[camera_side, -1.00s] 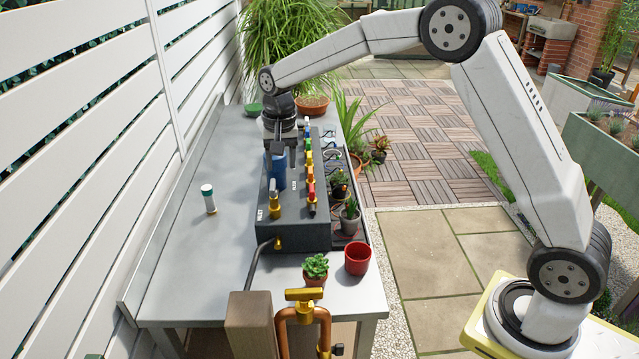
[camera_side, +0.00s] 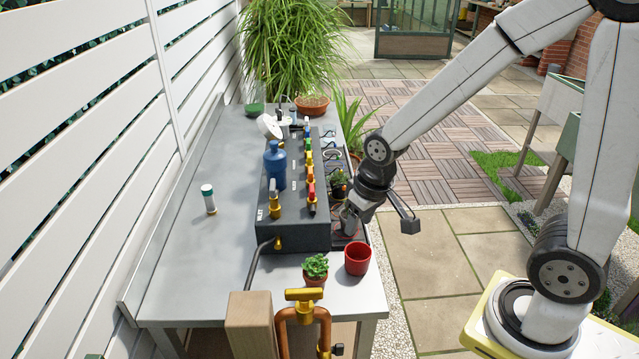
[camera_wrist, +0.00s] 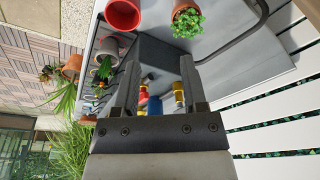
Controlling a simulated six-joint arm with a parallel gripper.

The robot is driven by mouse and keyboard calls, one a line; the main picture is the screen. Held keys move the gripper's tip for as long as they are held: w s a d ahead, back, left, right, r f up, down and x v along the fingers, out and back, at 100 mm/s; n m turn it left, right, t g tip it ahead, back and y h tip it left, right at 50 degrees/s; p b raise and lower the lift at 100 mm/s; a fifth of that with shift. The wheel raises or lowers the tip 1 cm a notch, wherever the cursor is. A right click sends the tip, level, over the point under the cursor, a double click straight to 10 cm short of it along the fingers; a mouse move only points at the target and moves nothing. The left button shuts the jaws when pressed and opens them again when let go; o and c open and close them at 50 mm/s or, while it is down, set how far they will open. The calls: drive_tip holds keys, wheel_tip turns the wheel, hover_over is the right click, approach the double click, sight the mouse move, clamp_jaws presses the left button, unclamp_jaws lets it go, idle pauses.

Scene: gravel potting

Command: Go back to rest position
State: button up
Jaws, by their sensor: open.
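My gripper (camera_side: 381,218) is open and empty to the right of the dark box, beside the table's right edge. One finger shows in front of the small potted plants; the other points out over the paving. In the wrist view my gripper (camera_wrist: 160,66) has its two fingers wide apart with nothing held between them. The blue bottle (camera_side: 275,167) stands upright on the dark box (camera_side: 292,234), apart from my gripper. Part of a blue thing (camera_wrist: 155,105) shows between the fingers in the wrist view, partly hidden by the gripper's body.
Several coloured valves (camera_side: 310,180) line the box top. A red pot (camera_side: 357,259) and a potted succulent (camera_side: 315,268) stand at the table's near end. A white-capped tube (camera_side: 209,199) stands at left. A white fence (camera_side: 80,130) borders the left side.

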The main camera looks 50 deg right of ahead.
drive_tip(key=shift+n, duration=0.5)
drive_tip(key=shift+s+f, duration=0.2)
drive_tip(key=shift+s, duration=0.5)
drive_tip(key=shift+s+f, duration=0.2)
drive_tip(key=shift+s, duration=0.45)
drive_tip(key=shift+s+f, duration=0.2)
drive_tip(key=shift+s, duration=0.5)
